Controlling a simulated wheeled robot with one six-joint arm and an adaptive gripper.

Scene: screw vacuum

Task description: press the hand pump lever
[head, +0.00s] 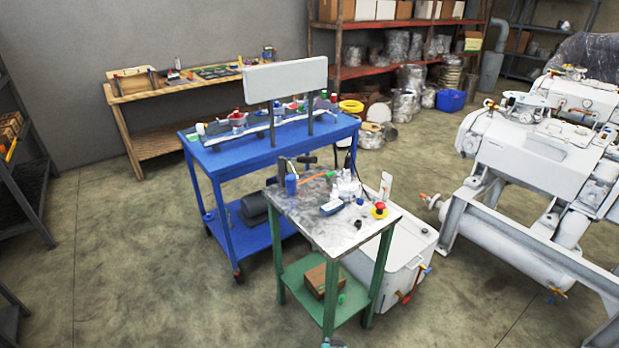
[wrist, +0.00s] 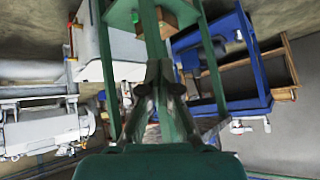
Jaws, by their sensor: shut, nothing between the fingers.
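My gripper (wrist: 160,75) shows in the wrist view with its two dark fingers together and empty. It is in front of the green legs of the small workbench, and its distance from them is hard to judge. The workbench's metal top (head: 335,226) carries a blue cylinder (head: 291,185), dark upright parts (head: 307,160) and a thin orange rod (head: 318,176) near its back. I cannot tell for sure which of these is the hand pump lever. The gripper touches no lever that I can see. The benchtop is not clear in the wrist view.
A cardboard box (head: 322,281) lies on the lower shelf. A white tank (head: 400,250) stands behind right, a blue cart (head: 252,158) behind left, white machinery (head: 540,140) at right. Floor at front left is clear.

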